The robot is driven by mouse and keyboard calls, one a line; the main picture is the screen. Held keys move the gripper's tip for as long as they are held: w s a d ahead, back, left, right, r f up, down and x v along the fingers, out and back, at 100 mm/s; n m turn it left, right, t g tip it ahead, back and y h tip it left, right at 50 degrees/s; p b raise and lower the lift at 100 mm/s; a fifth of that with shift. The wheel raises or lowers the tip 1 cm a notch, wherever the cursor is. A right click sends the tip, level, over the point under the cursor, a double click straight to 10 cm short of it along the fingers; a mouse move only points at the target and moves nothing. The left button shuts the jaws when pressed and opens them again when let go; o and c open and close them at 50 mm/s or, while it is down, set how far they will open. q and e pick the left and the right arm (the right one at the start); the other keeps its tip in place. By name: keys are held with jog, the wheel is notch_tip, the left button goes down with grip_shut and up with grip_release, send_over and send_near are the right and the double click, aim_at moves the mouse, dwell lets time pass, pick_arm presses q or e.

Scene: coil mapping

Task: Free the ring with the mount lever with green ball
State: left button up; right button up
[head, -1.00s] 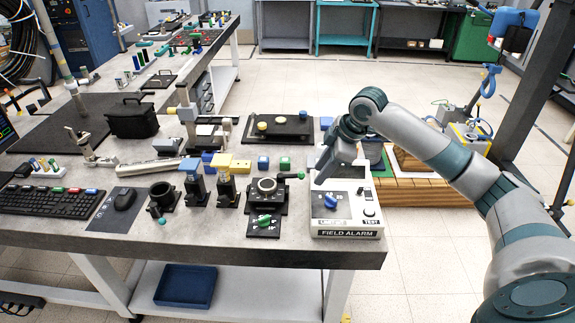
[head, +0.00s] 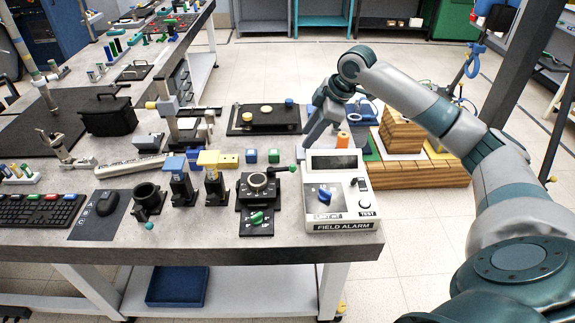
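The mount (head: 256,199) is a black block near the front edge of the table, left of the field alarm box. A round ring (head: 258,181) with a grey rim sits in its top. The mount lever with its green ball (head: 293,169) sticks out to the right from the mount. A green knob (head: 257,217) is on the plate in front. My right gripper (head: 321,139) hangs behind the alarm box, to the right of and beyond the green ball, clear of it. Its fingers look spread, with nothing visible between them. My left gripper is out of view.
The white field alarm box (head: 340,211) stands just right of the mount. Yellow-topped (head: 212,181) and blue-topped (head: 180,184) black posts stand to its left. Wooden blocks (head: 402,133) are beyond the alarm box.

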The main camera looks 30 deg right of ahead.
aim_at(288, 168)
jog(key=p+x, duration=0.4)
jog(key=x, duration=1.2)
jog(key=shift+a+f, duration=0.1)
jog(key=shift+f, duration=0.05)
grip_shut()
